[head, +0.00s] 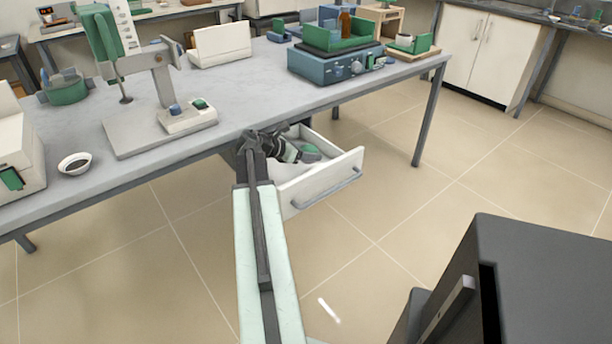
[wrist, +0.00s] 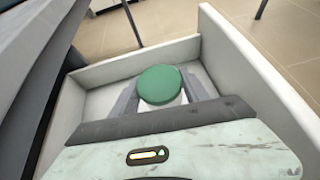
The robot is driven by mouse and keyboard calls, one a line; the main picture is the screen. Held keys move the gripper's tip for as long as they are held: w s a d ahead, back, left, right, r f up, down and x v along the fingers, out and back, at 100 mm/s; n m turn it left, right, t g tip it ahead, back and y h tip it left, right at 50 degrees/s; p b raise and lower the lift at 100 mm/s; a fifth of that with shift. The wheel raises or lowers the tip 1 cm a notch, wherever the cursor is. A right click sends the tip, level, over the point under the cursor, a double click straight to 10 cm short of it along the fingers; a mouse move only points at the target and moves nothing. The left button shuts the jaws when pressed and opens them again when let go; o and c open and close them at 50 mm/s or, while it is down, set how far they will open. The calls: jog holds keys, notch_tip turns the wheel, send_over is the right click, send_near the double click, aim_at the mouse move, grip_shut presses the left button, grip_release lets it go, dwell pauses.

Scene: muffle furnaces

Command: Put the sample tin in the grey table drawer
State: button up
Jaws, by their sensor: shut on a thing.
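The grey table drawer (head: 322,184) hangs open below the front edge of the table. Its pale walls also show in the wrist view (wrist: 265,75). The sample tin (wrist: 160,85) has a round green lid and a pale side. My gripper (wrist: 165,95) is shut on the tin, with one dark finger on each side of it. In the head view, my gripper (head: 300,153) and the green lid (head: 311,153) are at the drawer's opening. The wrist view shows the tin within the drawer's walls. I cannot tell whether the tin touches the drawer floor.
The grey table (head: 240,95) stands over the drawer, its front edge close to my arm. On it are a drill-like stand (head: 135,125), a small dark-filled dish (head: 75,163) and a blue device (head: 335,66). Tiled floor right of the drawer is free.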

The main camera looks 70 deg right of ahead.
aim_at(308, 163)
notch_tip(308, 163, down, 6)
jog(key=b, duration=0.4)
jog(key=shift+r, duration=0.45)
jog(key=shift+f, duration=0.2)
jog(key=o, duration=1.5)
jog(key=shift+c, duration=0.2)
jog(key=shift+r, duration=0.15)
jog(key=shift+w+a+r+p, duration=0.1)
jog(key=shift+a+r+p, duration=0.05)
jog(key=shift+r+p, duration=0.2)
jog(key=p+v, duration=0.5)
jog(key=v, duration=0.5)
jog(key=shift+w+a+r, duration=0.1)
jog(key=shift+w+a, duration=0.05)
jog(key=shift+a, duration=0.1)
jog(key=shift+w+a, duration=0.3)
jog(key=shift+a, duration=0.05)
